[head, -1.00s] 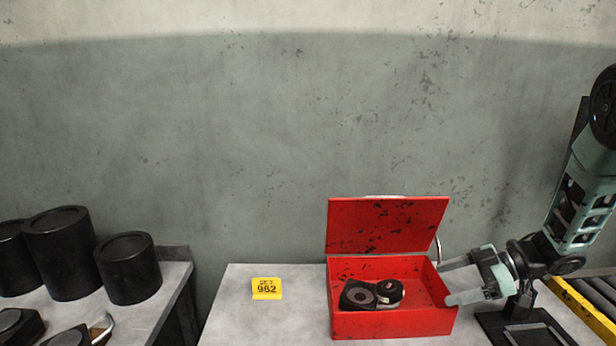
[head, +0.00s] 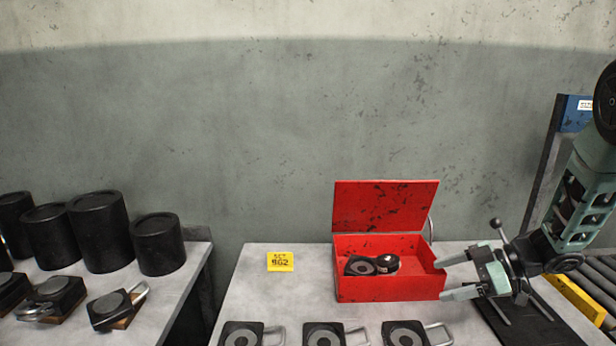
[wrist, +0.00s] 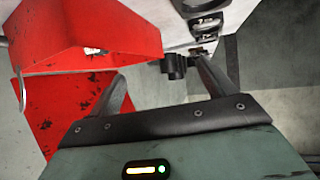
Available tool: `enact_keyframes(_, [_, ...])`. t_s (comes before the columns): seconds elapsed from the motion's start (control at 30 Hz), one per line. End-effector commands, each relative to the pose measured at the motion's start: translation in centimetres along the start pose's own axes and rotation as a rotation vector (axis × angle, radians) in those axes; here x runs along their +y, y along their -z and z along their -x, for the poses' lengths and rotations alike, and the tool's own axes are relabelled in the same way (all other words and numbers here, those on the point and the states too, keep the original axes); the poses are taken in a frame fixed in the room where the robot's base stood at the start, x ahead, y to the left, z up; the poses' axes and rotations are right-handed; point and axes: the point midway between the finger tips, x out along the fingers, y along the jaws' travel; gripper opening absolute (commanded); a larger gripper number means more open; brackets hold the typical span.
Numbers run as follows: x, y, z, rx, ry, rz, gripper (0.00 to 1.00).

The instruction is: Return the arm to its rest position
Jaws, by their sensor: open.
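My gripper (head: 462,275) is open and empty in the head view, at the right side of the red box. Its fingers point left towards the box's right wall, and the near finger overlaps the wall's edge in the picture; I cannot tell if they touch. In the wrist view the two fingers (wrist: 165,85) are spread with nothing between them. My arm comes down from the right edge of the head view.
The red box (head: 390,290) stands open on a grey table (head: 265,295), with dark parts (head: 372,265) inside. A yellow tag (head: 281,261) lies left of it. Several dark blocks with handles (head: 323,335) line the front. Black cylinders (head: 157,245) stand on the left table.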

Motion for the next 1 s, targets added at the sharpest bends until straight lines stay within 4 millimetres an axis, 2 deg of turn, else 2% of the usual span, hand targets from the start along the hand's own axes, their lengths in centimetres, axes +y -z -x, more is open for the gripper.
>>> enact_keyframes(0.27, [1.6,3.2,-2.1,-0.049,-0.136,0.024,0.82])
enact_keyframes(0.47, [2.6,6.7,-3.9,-0.113,-0.279,0.019,0.82])
enact_keyframes(0.57, [2.4,8.7,-4.7,-0.161,-0.358,-0.003,0.82])
enact_keyframes(0.67, [1.2,11.0,-5.5,-0.228,-0.441,-0.047,0.82])
enact_keyframes(0.77, [-2.0,12.9,-6.1,-0.330,-0.508,-0.129,0.82])
enact_keyframes(0.87, [-7.1,13.9,-6.2,-0.455,-0.532,-0.232,0.82])
enact_keyframes(0.97, [-13.8,14.0,-5.7,-0.594,-0.507,-0.340,0.82])
enact_keyframes(1.0, [-16.7,13.8,-5.3,-0.652,-0.485,-0.383,0.82])
